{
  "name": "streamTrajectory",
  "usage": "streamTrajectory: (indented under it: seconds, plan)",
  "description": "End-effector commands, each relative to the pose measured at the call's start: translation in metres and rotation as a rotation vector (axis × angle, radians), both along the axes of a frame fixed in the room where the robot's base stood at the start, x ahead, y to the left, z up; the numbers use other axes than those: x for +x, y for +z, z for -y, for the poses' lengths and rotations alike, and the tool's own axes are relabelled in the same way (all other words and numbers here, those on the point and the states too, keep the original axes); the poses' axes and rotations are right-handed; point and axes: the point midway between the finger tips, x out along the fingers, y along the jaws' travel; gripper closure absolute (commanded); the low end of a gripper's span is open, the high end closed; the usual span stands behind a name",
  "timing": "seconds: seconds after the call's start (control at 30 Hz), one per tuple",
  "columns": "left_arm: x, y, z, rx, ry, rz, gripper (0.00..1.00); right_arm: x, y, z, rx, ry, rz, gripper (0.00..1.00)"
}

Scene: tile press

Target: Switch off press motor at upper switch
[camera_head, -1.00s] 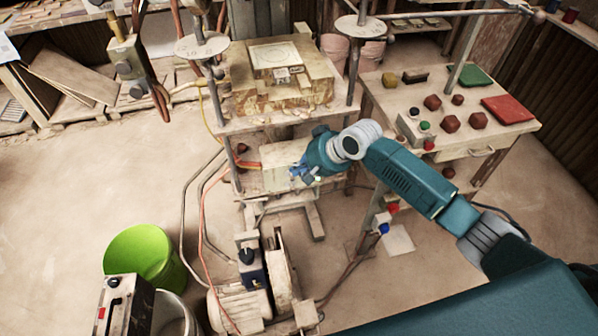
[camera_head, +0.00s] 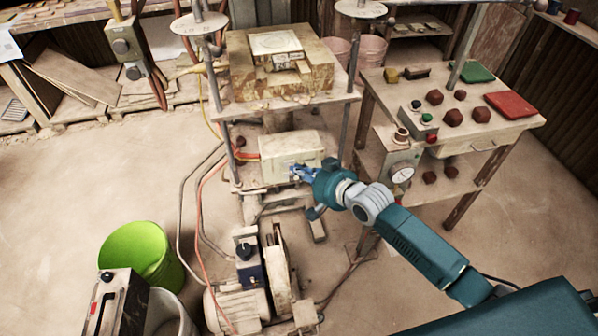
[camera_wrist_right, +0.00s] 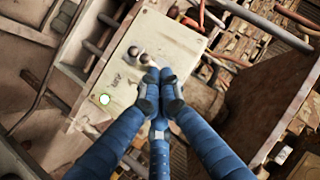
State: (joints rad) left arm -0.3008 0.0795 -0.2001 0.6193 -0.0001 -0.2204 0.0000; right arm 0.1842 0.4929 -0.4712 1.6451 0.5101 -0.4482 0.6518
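My right gripper (camera_head: 300,172) is in front of a cream box (camera_head: 282,148) under the press table. In the right wrist view its blue fingers (camera_wrist_right: 160,82) are drawn together at the tips, with nothing visible between them. I cannot tell whether the fingers touch a knob. The press motor (camera_head: 240,305) stands on the floor below, with a black knob on a blue switch box (camera_head: 246,252). My left gripper is out of view.
The press table (camera_head: 285,110) is above the cream box. A work table (camera_head: 465,135) with red blocks and a gauge box (camera_head: 400,172) stand at the right. Cables hang left of the press. A green bucket (camera_head: 140,250) is at lower left.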

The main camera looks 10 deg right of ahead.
Motion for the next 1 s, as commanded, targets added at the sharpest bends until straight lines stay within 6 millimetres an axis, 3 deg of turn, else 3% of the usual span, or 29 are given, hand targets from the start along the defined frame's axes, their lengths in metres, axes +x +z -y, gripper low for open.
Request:
streamTrajectory:
  seconds: [1.0]
  plan:
    - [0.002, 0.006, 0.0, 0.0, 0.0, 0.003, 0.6, 0.016, 0.012, 0.0, 0.0, 0.0, -0.008, 1.0]
